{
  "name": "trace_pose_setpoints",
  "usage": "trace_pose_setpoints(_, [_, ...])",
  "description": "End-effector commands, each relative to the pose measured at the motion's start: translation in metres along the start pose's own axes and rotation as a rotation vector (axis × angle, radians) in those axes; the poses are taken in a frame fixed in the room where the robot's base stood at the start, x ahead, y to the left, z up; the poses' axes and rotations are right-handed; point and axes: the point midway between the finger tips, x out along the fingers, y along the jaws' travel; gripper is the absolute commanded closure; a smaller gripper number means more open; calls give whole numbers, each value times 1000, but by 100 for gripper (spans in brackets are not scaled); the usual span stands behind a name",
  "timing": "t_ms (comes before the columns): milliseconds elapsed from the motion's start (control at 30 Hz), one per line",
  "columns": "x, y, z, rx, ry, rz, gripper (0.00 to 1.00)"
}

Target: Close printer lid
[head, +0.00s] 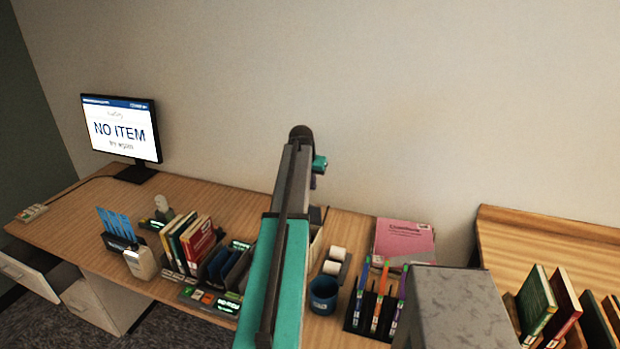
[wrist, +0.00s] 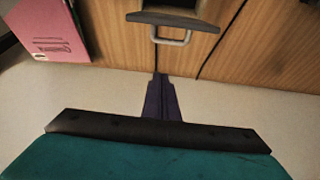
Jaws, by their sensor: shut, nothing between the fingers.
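In the wrist view, a dark panel with a pale metal handle (wrist: 172,36) shows at the top middle; it looks like the printer's lid, but its angle is hard to tell. The printer's body is mostly cut off at the top edge. My gripper (wrist: 160,78) is shut and empty, with its dark fingers pointing towards the handle and apart from it in the picture. In the head view, my arm covers the middle of the desk, and I cannot make out the printer or the gripper clearly there.
A pink folder (head: 405,238) lies on the wooden desk (head: 185,190). A blue mug (head: 323,293), a pen holder, label rolls (head: 334,260) and upright books (head: 190,240) crowd the front. A monitor (head: 122,130) stands left. A drawer (head: 28,275) is open.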

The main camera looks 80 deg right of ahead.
Motion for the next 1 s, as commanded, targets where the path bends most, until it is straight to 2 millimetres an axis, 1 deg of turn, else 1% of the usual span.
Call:
trace_pose_setpoints(200, [23,0,0,0,-3,1,100])
trace_pose_setpoints(467, [47,-1,0,-1,-2,0,100])
trace_pose_setpoints(533, [42,0,6,-1,0,0,100])
trace_pose_setpoints(800, [35,0,26,-2,-1,0,100])
trace_pose_setpoints(1000, [32,-1,36,-2,-1,0,100])
